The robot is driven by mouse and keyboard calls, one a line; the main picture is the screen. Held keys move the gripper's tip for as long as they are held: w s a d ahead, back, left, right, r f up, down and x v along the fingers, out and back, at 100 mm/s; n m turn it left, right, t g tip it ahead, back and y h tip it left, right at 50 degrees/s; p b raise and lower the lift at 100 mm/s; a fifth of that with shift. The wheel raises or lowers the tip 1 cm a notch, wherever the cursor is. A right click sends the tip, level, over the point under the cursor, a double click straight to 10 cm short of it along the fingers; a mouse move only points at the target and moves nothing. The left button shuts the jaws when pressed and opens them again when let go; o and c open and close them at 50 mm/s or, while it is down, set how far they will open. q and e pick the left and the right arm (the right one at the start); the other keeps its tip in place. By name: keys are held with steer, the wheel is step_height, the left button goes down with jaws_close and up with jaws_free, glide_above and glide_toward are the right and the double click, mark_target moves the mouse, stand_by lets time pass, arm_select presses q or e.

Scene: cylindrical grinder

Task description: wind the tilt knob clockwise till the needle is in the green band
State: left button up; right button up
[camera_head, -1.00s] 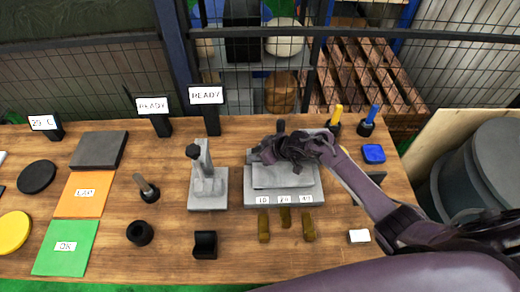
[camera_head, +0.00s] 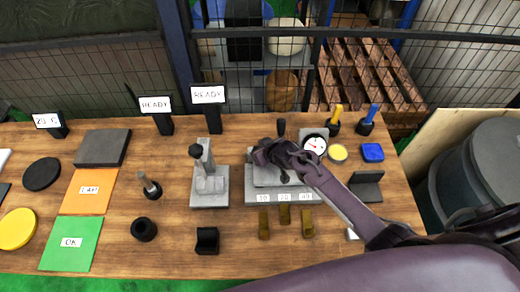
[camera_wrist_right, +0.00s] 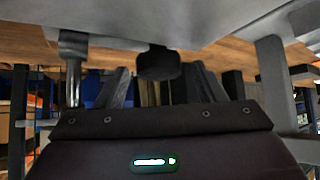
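The grey fixture (camera_head: 252,197) stands on the bench with a white round dial (camera_head: 315,145) at its back right. The dial carries a thin reddish needle; its green band is too small to make out. My right gripper (camera_head: 265,155) is over the fixture and hides part of it. In the right wrist view a dark round knob (camera_wrist_right: 158,65), likely the tilt knob, is between the two fingers of my right gripper (camera_wrist_right: 160,88). Gaps show on both sides of the knob, so the fingers look open around it. My left gripper is out of view.
A grey stand (camera_head: 209,185) is left of the fixture. A wire fence runs behind the bench.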

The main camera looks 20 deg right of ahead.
steer(key=shift+b+v, duration=0.4)
steer(key=shift+v, duration=3.55)
steer(key=shift+s+f, duration=0.1)
